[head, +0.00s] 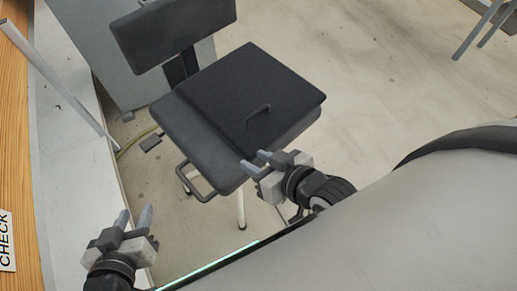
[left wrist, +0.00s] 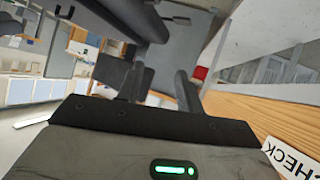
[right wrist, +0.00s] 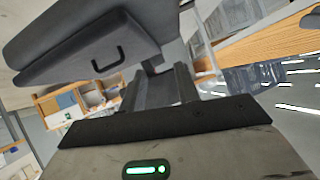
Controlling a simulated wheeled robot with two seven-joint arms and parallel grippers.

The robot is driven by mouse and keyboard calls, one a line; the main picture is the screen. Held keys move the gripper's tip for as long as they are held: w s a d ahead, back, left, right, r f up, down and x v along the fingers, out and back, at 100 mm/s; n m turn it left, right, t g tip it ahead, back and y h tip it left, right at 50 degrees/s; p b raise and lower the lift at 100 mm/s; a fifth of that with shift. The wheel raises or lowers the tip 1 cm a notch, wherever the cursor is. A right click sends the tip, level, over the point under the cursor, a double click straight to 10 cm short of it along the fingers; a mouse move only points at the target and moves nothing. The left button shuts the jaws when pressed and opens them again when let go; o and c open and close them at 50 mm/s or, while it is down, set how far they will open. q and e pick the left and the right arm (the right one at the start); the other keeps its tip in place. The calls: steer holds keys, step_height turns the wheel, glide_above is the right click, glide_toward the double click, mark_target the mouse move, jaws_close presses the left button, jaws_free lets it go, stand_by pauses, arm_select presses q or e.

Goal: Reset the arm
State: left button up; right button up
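My left gripper (head: 136,218) is at the lower left of the head view, beside the edge of a wooden table. Its two fingers stand apart with nothing between them, and they also show apart in the left wrist view (left wrist: 162,82). My right gripper (head: 256,162) is near the middle of the head view, in front of a black chair-like seat. Its fingers are apart and empty, and they show so in the right wrist view (right wrist: 160,84). I cannot tell from these views whether the right fingertips touch the seat.
The black seat (head: 210,105) with a handle on top and a backrest (head: 170,32) stands beyond my grippers. The wooden table (head: 12,120) with a CHECK sign (head: 6,240) runs along the left. Open floor (head: 400,80) lies to the right.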

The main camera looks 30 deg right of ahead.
arm_select(q)
steer(key=shift+r, duration=0.1)
arm_select(e)
steer(key=shift+a, duration=0.1)
